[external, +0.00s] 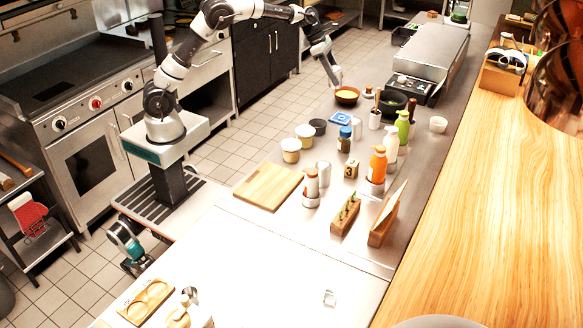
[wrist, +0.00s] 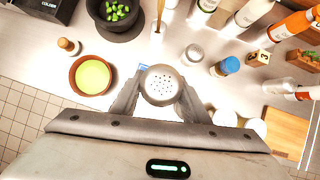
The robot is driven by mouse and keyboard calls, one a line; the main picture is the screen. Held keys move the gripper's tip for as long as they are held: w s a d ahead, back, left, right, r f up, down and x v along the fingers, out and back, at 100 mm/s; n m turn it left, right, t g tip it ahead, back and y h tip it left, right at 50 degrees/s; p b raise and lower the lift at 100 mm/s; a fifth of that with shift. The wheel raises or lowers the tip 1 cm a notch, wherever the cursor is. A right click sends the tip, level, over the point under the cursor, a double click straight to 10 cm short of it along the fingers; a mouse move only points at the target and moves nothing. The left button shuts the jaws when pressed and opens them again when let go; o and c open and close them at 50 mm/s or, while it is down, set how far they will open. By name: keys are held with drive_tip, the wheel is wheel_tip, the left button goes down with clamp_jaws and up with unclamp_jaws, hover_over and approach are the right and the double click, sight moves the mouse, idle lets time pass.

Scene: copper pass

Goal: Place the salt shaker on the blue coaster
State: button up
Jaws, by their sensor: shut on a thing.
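My gripper (wrist: 160,100) is shut on the salt shaker (wrist: 161,84), whose pale round top with small holes faces the wrist camera. In the external view my gripper (external: 336,80) is above the counter's far left edge, by the orange-brown bowl; the shaker cannot be made out clearly there. The blue coaster (external: 340,118) lies flat on the counter, nearer the external camera than my gripper. In the wrist view only a small blue piece of the coaster (wrist: 143,67) shows beside the shaker; the rest is hidden behind the shaker and fingers.
The bowl of yellow food (wrist: 92,75) and a small wooden-topped jar (wrist: 68,45) stand left of the shaker in the wrist view. A similar perforated shaker (wrist: 194,53) and a blue-lidded jar (wrist: 229,66) stand right. A black pot (wrist: 117,20) and several bottles stand beyond.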

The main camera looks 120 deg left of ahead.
drive_tip(key=b, duration=0.1)
hover_over(332, 119)
wheel_tip(332, 119, down, 15)
drive_tip(key=shift+a, duration=0.15)
idle(0.5)
drive_tip(key=o, duration=1.1)
drive_tip(key=shift+f, duration=0.15)
